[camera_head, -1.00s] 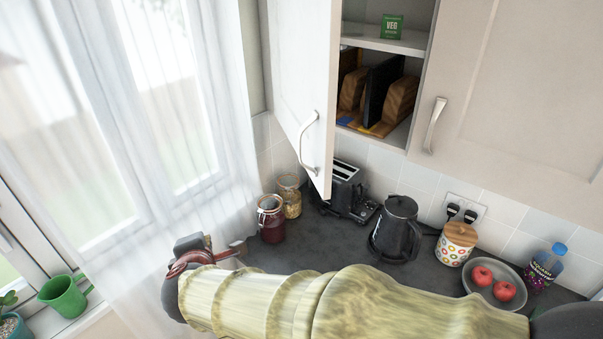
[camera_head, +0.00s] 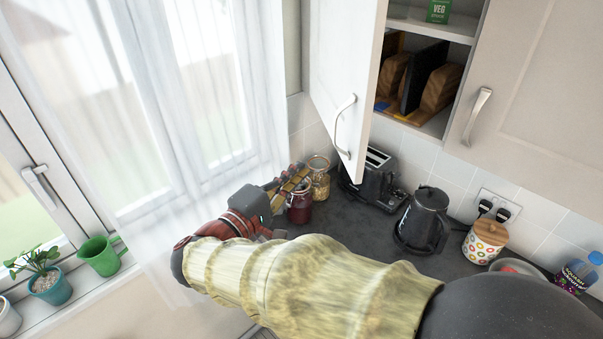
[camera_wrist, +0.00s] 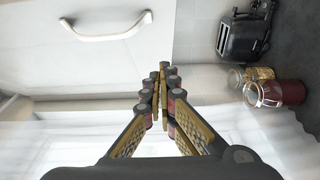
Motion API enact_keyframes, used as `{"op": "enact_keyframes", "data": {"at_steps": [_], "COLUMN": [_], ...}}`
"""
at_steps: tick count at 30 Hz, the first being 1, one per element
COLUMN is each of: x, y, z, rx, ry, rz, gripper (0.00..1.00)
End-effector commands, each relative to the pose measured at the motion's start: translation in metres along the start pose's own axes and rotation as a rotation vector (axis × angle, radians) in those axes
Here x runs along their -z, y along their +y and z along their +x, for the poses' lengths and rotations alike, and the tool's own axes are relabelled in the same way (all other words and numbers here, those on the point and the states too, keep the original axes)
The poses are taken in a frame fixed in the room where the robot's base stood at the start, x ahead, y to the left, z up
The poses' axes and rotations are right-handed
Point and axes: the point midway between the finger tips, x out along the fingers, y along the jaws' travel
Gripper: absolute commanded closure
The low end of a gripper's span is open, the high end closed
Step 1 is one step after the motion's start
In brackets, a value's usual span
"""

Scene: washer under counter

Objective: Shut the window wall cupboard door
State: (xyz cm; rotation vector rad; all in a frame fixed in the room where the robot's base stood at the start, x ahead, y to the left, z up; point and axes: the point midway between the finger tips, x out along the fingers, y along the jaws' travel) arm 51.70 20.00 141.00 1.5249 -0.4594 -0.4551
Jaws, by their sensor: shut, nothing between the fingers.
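The window wall cupboard door (camera_head: 346,65) stands open, swung out toward the window, with a curved metal handle (camera_head: 341,124) low on its outer face. The door and its handle (camera_wrist: 106,27) also show at the upper left of the wrist view. The open cupboard shelf (camera_head: 409,117) holds boards and a green box (camera_head: 438,11). My gripper (camera_head: 300,177) is left of and below the door, near the curtain and the jars. In the wrist view my gripper (camera_wrist: 164,70) is shut and empty, its fingertips apart from the handle.
Glass jars (camera_head: 299,206), a toaster (camera_head: 374,180), a kettle (camera_head: 422,220) and a patterned canister (camera_head: 485,241) stand on the counter below the cupboards. A sheer curtain (camera_head: 190,110) hangs at the window. A green pot (camera_head: 98,255) and plants stand on the sill.

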Motion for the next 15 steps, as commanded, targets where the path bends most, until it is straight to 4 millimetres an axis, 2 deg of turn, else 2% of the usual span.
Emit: {"op": "enact_keyframes", "data": {"at_steps": [1,9,15], "x": [-0.002,-0.001,-0.020], "y": [0.000,0.000,0.001], "z": [0.012,0.064,0.084], "rx": [0.001,0.000,0.001], "ry": [-0.006,-0.004,-0.001], "rz": [-0.001,-0.002,-0.002], "gripper": [1.00,1.00,1.00]}}
